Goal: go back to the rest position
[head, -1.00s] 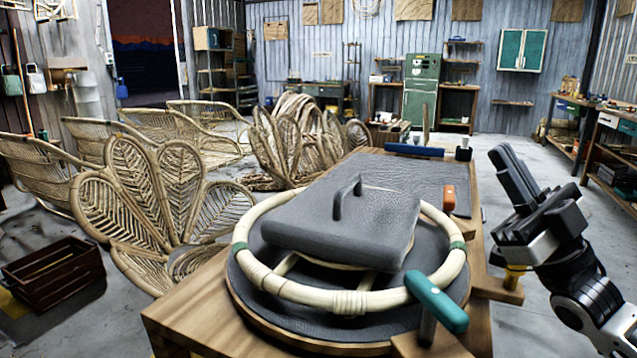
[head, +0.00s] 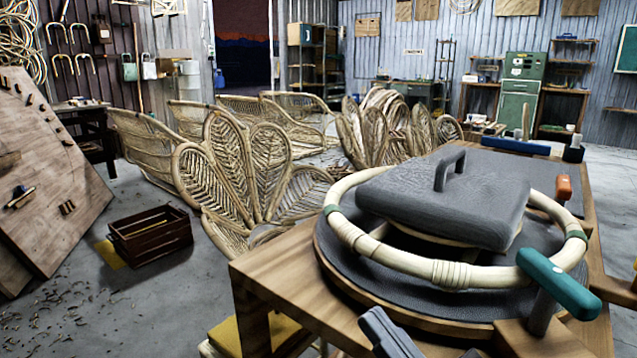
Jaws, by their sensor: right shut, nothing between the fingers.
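My right gripper (head: 388,333) shows only in part at the bottom edge of the head view, in front of the workbench (head: 290,290). Its dark fingers are shut and empty, and the rest of it is cut off by the frame. My left gripper is not in view. On the bench, a pale rattan ring (head: 400,262) with green bands surrounds a grey padded block with a handle (head: 445,200), above a round dark turntable (head: 345,275).
A teal-handled clamp (head: 558,284) stands at the bench's front right. Rattan chair frames (head: 235,165) stand behind and left of the bench. A wooden crate (head: 150,235) sits on the floor. A slanted peg board (head: 50,190) stands at far left. Floor between board and bench is partly open.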

